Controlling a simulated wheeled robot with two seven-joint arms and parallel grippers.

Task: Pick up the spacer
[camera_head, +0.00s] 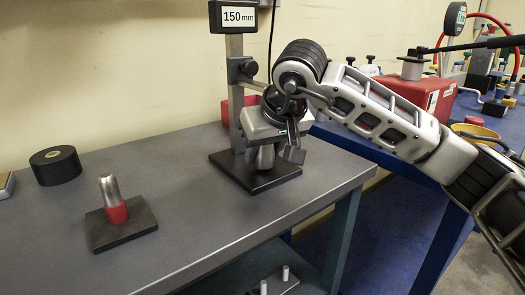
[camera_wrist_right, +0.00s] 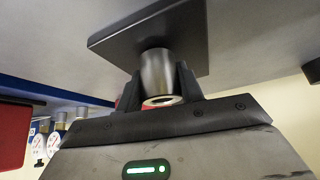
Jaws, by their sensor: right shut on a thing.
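The spacer looks to be a metallic grey cylinder (camera_head: 265,157) standing upright on the black base plate (camera_head: 243,178) of the gauge stand. In the right wrist view the cylinder (camera_wrist_right: 156,72) sits between my right gripper's fingers (camera_wrist_right: 158,90), with a pale ring and dark hole at its near end. The black base plate (camera_wrist_right: 110,45) is directly behind it and the cylinder appears to touch it. In the head view my right gripper (camera_head: 272,157) reaches down over the cylinder and is shut on it, hiding its top. My left gripper is not in view.
The gauge post (camera_head: 235,90) with a 150 mm display (camera_head: 238,16) rises close beside my right gripper. A red-and-silver cylinder (camera_head: 112,200) stands on a dark plate (camera_head: 138,222) at left. A black roll (camera_head: 55,166) lies behind it. The grey bench (camera_head: 200,210) is clear between.

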